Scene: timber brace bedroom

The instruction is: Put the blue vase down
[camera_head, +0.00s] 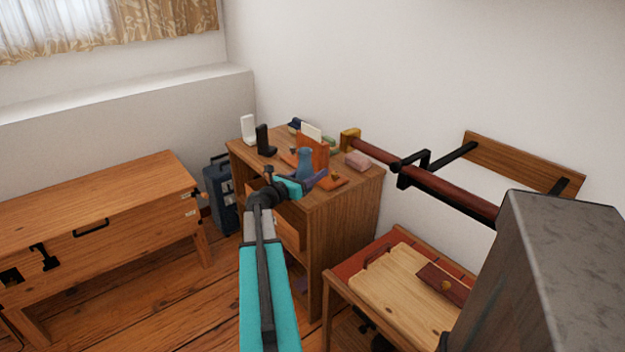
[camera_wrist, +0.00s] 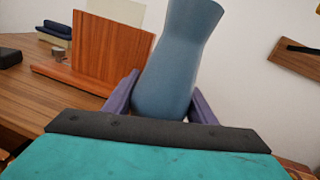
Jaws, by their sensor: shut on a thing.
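The blue vase (camera_head: 304,162) is held in my gripper (camera_head: 305,182) at the front of the wooden dresser top. In the wrist view the vase (camera_wrist: 178,62) stands nearly upright, tilted slightly, between the two purple fingers of my gripper (camera_wrist: 165,100), which are shut on it. Its base is partly hidden behind the black edge of my gripper, so I cannot tell whether it touches the surface. An orange-brown wooden holder (camera_wrist: 105,52) stands just behind and left of the vase.
The dresser (camera_head: 345,205) carries a black object (camera_head: 264,141), a white object (camera_head: 248,129), a pink block (camera_head: 358,160) and several small items. A wall-mounted rail (camera_head: 440,185) runs at right above a wooden desk (camera_head: 400,285). A wooden bench (camera_head: 100,205) stands at left.

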